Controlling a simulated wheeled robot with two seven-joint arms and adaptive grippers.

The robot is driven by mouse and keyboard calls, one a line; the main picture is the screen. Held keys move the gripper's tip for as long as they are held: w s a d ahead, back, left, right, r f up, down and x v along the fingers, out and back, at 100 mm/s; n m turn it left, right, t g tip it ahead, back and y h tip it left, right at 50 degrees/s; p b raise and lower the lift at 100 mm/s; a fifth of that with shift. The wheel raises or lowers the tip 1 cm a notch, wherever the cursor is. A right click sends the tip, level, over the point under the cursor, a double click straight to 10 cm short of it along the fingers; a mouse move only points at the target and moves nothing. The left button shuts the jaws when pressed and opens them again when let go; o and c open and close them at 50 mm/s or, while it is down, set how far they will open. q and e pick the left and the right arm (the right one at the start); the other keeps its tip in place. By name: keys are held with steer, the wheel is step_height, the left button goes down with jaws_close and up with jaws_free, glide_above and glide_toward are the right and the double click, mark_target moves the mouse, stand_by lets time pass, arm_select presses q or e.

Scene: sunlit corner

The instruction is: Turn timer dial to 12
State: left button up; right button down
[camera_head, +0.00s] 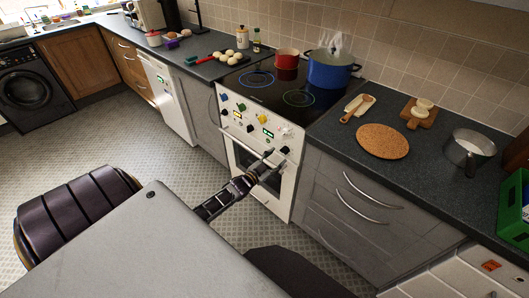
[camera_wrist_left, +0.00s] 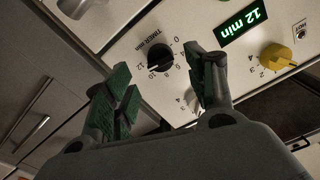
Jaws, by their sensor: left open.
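The timer dial (camera_wrist_left: 160,57) is a round black knob on the cooker's white panel, with "TIMER min" and a ring of numbers printed by it. In the left wrist view the panel appears upside down. A light mark on the dial faces the lower left; the exact number it meets is hard to read. The green display (camera_wrist_left: 243,24) beside it reads "12 min". My left gripper (camera_wrist_left: 163,88) is open in front of the dial, its green-padded fingers apart on either side, not visibly closed on it. In the head view the left gripper (camera_head: 273,160) is at the panel's right end. My right gripper is not in view.
A yellow knob (camera_wrist_left: 277,57) sits near the display. On the hob stand a red pot (camera_head: 287,60) and a blue pot (camera_head: 331,72). A cork mat (camera_head: 382,141) and a saucepan (camera_head: 469,149) are on the right counter. The floor in front of the left cabinets is clear.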

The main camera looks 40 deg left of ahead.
arm_select(q)
steer(key=s, duration=0.7)
steer(key=shift+a, duration=0.3)
steer(key=shift+f, duration=0.1)
stand_by(0.6)
